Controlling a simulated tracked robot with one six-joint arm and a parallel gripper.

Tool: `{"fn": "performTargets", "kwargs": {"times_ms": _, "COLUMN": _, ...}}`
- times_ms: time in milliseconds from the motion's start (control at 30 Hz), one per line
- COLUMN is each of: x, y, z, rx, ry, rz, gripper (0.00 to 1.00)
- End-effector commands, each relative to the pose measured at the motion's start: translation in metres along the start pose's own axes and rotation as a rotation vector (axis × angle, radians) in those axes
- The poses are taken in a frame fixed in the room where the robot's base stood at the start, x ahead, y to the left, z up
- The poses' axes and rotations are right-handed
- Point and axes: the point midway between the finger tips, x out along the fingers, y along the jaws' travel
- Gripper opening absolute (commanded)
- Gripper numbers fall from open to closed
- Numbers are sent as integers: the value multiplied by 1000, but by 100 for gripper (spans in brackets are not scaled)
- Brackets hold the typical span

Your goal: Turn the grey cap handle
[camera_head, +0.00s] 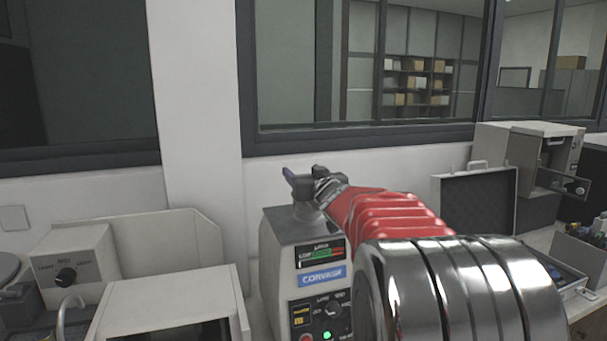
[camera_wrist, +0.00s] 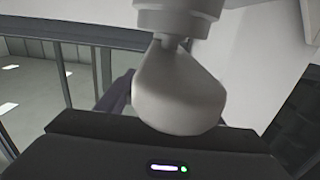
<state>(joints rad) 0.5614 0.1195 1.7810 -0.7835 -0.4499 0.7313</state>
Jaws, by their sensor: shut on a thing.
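The mounting press (camera_head: 280,235) stands on the bench left of my arm in the head view. It has a blue CORVASK-like label and a small grey cap (camera_head: 308,213) on its top. My gripper (camera_head: 301,181) is at the cap, shut on the grey cap handle, which is mostly hidden there by the gripper. In the wrist view the cap handle (camera_wrist: 180,92) is a large, rounded grey lever on a short stem. It is directly in front of my dark gripper body and covers most of the fingers; a bluish finger part shows at its left.
A white-framed device (camera_head: 165,310) and a grey box with a black knob (camera_head: 75,265) stand left of the press. An open case (camera_head: 478,205) and a grey cabinet (camera_head: 525,150) stand at the right. A wall and window frame are behind.

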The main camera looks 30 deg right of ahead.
Motion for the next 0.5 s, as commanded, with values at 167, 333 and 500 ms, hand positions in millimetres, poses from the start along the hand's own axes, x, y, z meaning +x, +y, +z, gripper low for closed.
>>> {"fn": "performTargets", "kwargs": {"times_ms": 167, "x": 0, "y": 0, "z": 0, "rx": -1, "ry": -1, "rz": -14, "gripper": 39}}
{"fn": "performTargets", "kwargs": {"times_ms": 333, "x": 0, "y": -1, "z": 0, "rx": -2, "ry": -1, "rz": -45, "gripper": 39}}
{"fn": "performTargets", "kwargs": {"times_ms": 500, "x": 0, "y": -2, "z": 0, "rx": -3, "ry": 1, "rz": -92, "gripper": 39}}
